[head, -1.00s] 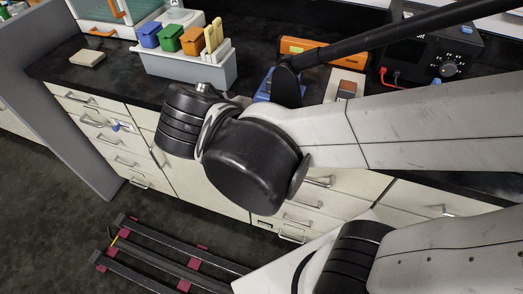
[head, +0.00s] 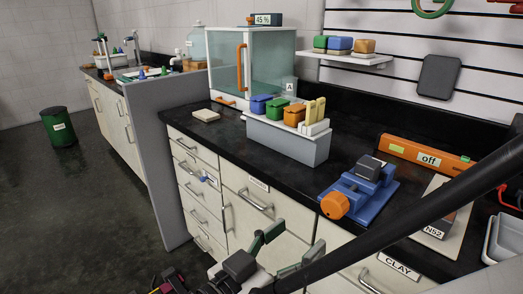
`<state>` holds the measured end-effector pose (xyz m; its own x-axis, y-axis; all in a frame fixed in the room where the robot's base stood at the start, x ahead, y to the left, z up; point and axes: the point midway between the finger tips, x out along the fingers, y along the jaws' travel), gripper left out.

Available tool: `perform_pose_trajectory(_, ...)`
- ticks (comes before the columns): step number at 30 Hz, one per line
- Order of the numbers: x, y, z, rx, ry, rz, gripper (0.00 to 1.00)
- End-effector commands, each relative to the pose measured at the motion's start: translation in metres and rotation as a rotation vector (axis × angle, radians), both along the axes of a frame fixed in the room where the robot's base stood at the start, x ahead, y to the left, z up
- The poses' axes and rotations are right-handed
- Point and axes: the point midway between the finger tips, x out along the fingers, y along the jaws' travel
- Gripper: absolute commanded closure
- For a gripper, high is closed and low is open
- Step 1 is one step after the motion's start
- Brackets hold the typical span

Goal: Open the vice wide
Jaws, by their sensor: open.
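The blue vice (head: 352,190) sits on the black counter, right of centre in the head view. It has an orange round knob (head: 334,206) at its front left and a dark grey block (head: 369,167) at its top. The gap between its jaws is too small to make out. My gripper (head: 297,240) is in front of the drawers at the bottom of the view, below and left of the vice. Its fingers are spread and empty, and it is apart from the vice. My black arm link crosses the lower right.
A grey rack (head: 290,145) with coloured boxes stands left of the vice. An orange bar marked "off" (head: 428,158) and a board marked N52 (head: 448,205) lie to its right. A glass cabinet (head: 253,65) stands farther back. Counter between rack and vice is clear.

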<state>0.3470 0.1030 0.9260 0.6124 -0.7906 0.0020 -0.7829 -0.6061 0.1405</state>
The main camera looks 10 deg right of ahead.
Motion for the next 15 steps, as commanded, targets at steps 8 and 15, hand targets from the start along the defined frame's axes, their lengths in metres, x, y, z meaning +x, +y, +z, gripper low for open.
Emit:
perform_pose_trajectory(8, 0.022, -0.03, 0.0, 0.0, 0.002, -0.004, 0.43)
perform_pose_trajectory(15, 0.04, -0.053, 0.0, 0.0, 0.002, -0.004, 0.43)
